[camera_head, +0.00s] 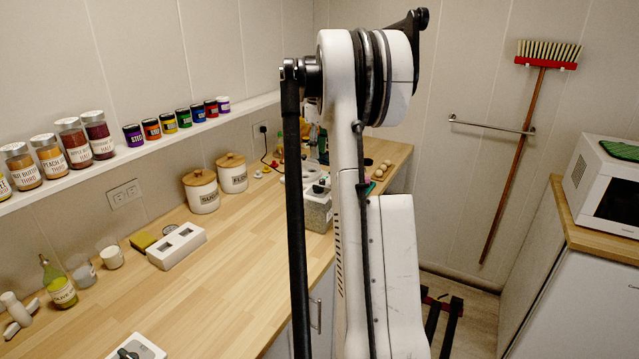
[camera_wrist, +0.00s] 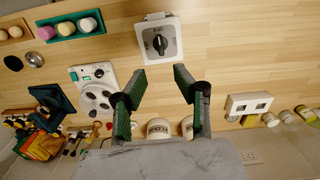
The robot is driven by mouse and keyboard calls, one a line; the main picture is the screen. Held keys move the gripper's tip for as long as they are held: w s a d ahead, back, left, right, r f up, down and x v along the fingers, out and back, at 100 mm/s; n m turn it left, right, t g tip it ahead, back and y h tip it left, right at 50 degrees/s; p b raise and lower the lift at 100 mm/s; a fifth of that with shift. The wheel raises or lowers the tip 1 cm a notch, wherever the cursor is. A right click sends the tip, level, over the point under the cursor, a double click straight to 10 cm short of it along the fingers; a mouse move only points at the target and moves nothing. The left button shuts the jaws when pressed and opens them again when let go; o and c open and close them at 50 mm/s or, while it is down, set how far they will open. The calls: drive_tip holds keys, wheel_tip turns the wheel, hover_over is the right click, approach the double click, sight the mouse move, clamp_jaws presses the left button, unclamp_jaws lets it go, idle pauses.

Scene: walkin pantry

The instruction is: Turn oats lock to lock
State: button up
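A box with a pale square top and a round black knob (camera_wrist: 158,42) stands on the counter in the wrist view. Small lettering sits by the knob, too small to read as oats. A speckled grey container with a pale top and dark knob, apparently the same one, shows in the head view (camera_head: 317,212), partly behind my arm. My gripper (camera_wrist: 157,80) is open and empty in the wrist view, with its two green-padded fingers apart. The knob lies beyond the fingertips, roughly centred between them, and nothing touches it. My gripper is hidden in the head view.
Two lidded canisters (camera_head: 202,191) (camera_head: 232,172) stand near the wall. A white two-slot block (camera_head: 177,246) is on the counter. Bare wood surrounds the box's right side.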

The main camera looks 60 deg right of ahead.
sight(318, 186)
wheel_tip(318, 186, down, 13)
drive_tip(key=shift+r+p, duration=0.15)
drive_tip(key=shift+p, duration=0.4)
drive_tip(key=shift+c, duration=0.3)
clamp_jaws()
